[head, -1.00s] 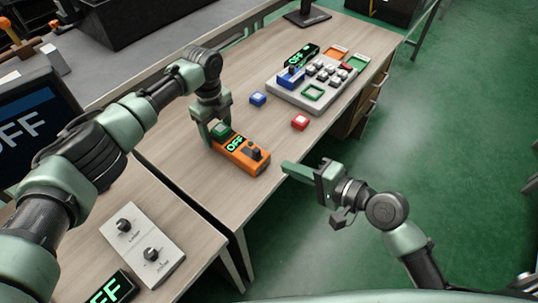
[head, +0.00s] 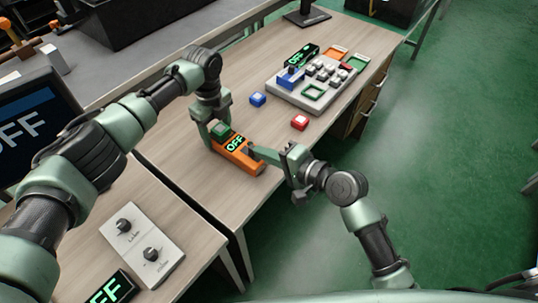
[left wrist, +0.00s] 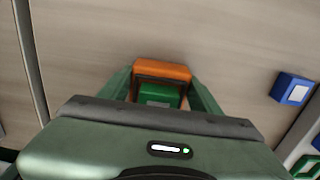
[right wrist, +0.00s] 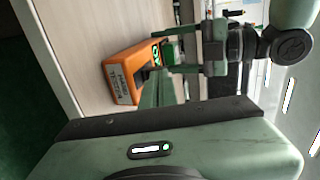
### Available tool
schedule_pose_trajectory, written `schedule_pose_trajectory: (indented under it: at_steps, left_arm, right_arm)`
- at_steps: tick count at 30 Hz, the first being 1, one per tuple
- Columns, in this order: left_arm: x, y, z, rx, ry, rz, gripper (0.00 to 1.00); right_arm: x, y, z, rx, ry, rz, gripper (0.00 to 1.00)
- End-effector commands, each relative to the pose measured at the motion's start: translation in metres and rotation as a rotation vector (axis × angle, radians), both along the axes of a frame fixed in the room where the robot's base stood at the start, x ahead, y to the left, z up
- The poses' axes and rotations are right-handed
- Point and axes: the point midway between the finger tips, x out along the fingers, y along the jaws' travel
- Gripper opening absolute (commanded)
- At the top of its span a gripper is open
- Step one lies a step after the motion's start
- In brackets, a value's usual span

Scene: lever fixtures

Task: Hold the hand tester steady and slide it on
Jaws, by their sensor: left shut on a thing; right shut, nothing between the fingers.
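The orange hand tester (head: 228,158) lies on the wooden table near its front edge, with a lit display reading OFF and a green block at its far end. It also shows in the left wrist view (left wrist: 162,72) and the right wrist view (right wrist: 122,75). My left gripper (head: 220,133) is shut on the tester's far end, its fingers on either side. My right gripper (head: 257,152) is shut and empty, its fingertips at the tester's near end beside the dark slide switch, which they largely hide in the head view. I cannot tell whether they touch it.
A blue cube (head: 257,99) and a red cube (head: 299,122) stand on the table. A grey panel (head: 312,84) with buttons and an OFF display lies further right. A white two-knob panel (head: 143,245) is at the lower left.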

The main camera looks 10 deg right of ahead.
Motion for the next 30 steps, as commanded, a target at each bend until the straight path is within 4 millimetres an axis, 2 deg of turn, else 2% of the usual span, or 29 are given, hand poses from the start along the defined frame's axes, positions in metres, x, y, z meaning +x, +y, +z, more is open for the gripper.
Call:
schedule_pose_trajectory:
  at_steps: [3, 6, 17, 23, 26, 30]
  left_arm:
    - [0.0, -0.001, 0.0, 0.0, 0.001, -0.002, 0.15]
    - [-0.001, -0.001, 0.0, 0.0, 0.001, -0.002, 0.15]
    - [-0.002, -0.004, -0.001, -0.004, 0.005, -0.007, 0.15]
    - [-0.002, -0.003, -0.001, -0.004, 0.004, -0.006, 0.15]
    - [-0.002, -0.003, -0.001, -0.003, 0.004, -0.005, 0.15]
    - [-0.001, -0.002, -0.001, -0.001, 0.003, -0.003, 0.15]
  right_arm:
    - [0.015, 0.014, 0.002, 0.001, -0.003, 0.001, 0.0]
    - [0.019, 0.019, 0.001, 0.0, -0.002, -0.001, 0.0]
    - [0.018, 0.018, 0.0, -0.002, -0.002, 0.0, 0.0]
    - [0.001, 0.001, -0.001, -0.004, 0.0, 0.0, 0.0]
    - [-0.015, -0.015, 0.0, -0.007, 0.0, 0.0, 0.0]
    - [-0.038, -0.037, 0.011, -0.006, 0.0, 0.0, 0.0]
